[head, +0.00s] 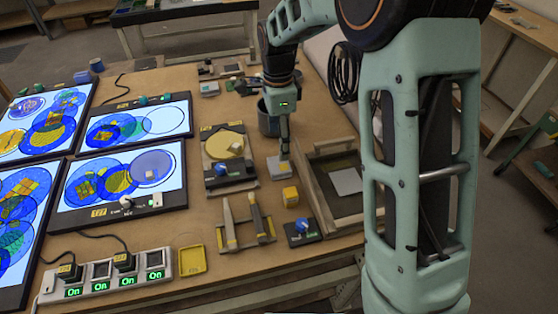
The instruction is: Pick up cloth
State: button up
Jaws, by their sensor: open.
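A small pale grey, flat, folded-looking piece, which looks like the cloth (277,171), lies on the brown table in the middle of the head view. My gripper (285,155) points down right at it, with its fingertips at or just above its far edge. I cannot tell whether they touch it. The fingers are small in the picture and hold nothing that I can see. The gripper hides a little of the piece's far side.
A wooden-edged tray (318,206) with a grey sheet (346,181) stands to the right. A yellow block (290,196) sits just in front, and a round yellow disc (224,145) to the left. A dark pot (267,122) is behind. Lit panels (120,178) fill the left.

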aim_at(279, 164)
notch_tip(279, 164, down, 9)
jog(key=shift+w+d+f+p, duration=0.1)
jog(key=shift+p, duration=0.5)
jog(key=c, duration=1.2)
jog(key=shift+c, duration=0.2)
